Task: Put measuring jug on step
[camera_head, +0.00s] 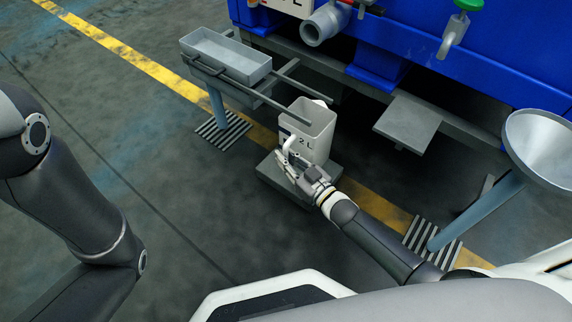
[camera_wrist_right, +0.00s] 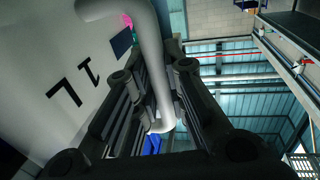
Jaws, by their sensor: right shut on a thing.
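The measuring jug (camera_head: 308,128) is a pale, open-topped container marked "2 L", upright near the middle of the head view. My right gripper (camera_head: 291,160) is shut on the jug's handle. In the right wrist view the handle (camera_wrist_right: 151,60) runs between the fingers of my right gripper (camera_wrist_right: 158,112), with the jug's white wall (camera_wrist_right: 50,75) to the left. A low grey step (camera_head: 270,172) lies on the floor under the jug in the picture; I cannot tell whether the jug touches it. My left gripper is out of view; only my left arm shows.
A grey tray (camera_head: 226,58) sits on a rail frame at the upper left. A blue machine (camera_head: 430,45) with a grey pipe (camera_head: 325,24) and a flat grey plate (camera_head: 408,122) stands behind. A funnel (camera_head: 542,145) on a post is at the right. The left floor is clear.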

